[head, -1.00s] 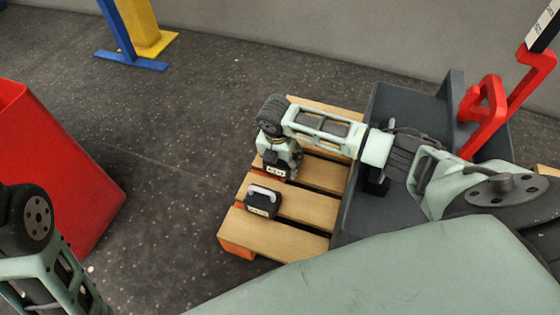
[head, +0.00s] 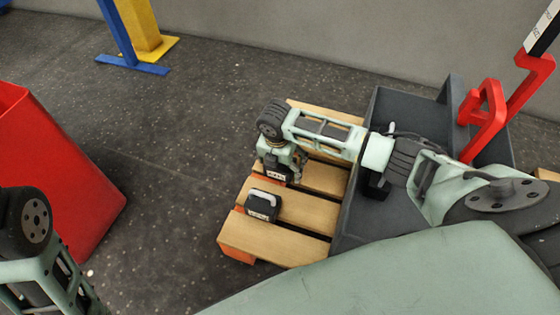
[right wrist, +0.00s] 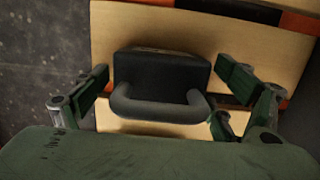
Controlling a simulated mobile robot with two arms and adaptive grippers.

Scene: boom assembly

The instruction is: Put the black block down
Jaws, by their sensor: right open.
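A black block (right wrist: 162,72) with a grey handle rests on a wooden slat in the right wrist view. It also shows in the head view (head: 274,174), upright on the pallet (head: 275,241) and partly hidden by my right gripper (head: 283,167). My right gripper (right wrist: 161,76) is open, with one finger on each side of the block and a gap on both sides. A second black block (head: 262,205) with a light handle stands on the nearer slat. My left gripper is out of view; only part of my left arm shows at the lower left.
A dark grey bin (head: 350,222) with a red frame (head: 487,122) stands right of the pallet, under my right arm. A red container (head: 60,170) is at the left. Blue and yellow posts (head: 140,30) stand at the back. The floor between is clear.

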